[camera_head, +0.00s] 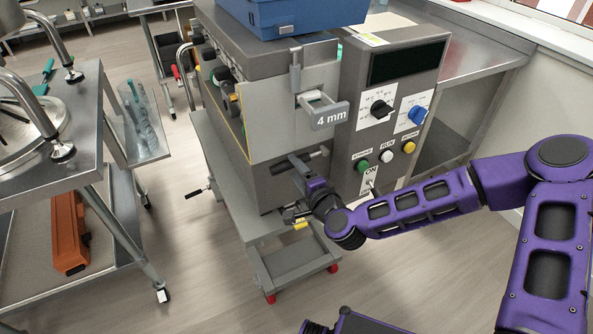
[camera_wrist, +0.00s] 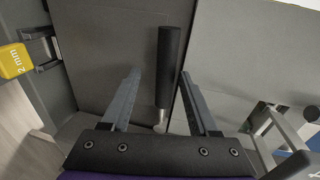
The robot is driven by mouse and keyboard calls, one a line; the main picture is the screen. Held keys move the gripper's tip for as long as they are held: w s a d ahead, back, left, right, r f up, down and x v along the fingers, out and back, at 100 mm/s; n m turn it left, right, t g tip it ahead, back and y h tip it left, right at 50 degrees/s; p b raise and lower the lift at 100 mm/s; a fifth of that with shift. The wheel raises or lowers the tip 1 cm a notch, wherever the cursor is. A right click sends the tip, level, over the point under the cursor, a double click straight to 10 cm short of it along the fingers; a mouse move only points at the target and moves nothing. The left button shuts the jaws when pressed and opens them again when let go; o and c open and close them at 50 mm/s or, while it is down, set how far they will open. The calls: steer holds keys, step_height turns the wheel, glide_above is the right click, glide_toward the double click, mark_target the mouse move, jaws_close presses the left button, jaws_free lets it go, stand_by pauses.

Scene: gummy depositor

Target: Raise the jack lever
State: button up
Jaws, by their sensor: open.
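A black cylindrical lever handle (camera_wrist: 171,62) with a short metal end stands out from the grey machine front; I take it to be the jack lever. In the head view, the dark handle (camera_head: 318,153) lies near the lower front, below the 4 mm tag. My gripper (camera_wrist: 160,74) is open, with the handle between its two fingers in the wrist view, nearer the right one. Whether a finger touches it, I cannot tell. In the head view, my gripper (camera_head: 299,167) is at the handle and partly hides it.
A yellow 2 mm tag (camera_wrist: 15,61) is left in the wrist view. The grey 4 mm tag (camera_head: 330,116) is above the handle. A control panel (camera_head: 397,95) with knobs and buttons is to the right. A steel cart (camera_head: 85,115) stands left, with open floor between.

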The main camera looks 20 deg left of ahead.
steer(key=p+v, duration=0.3)
steer(key=v, duration=0.9)
steer(key=shift+p, duration=0.4)
steer(key=shift+f, duration=0.1)
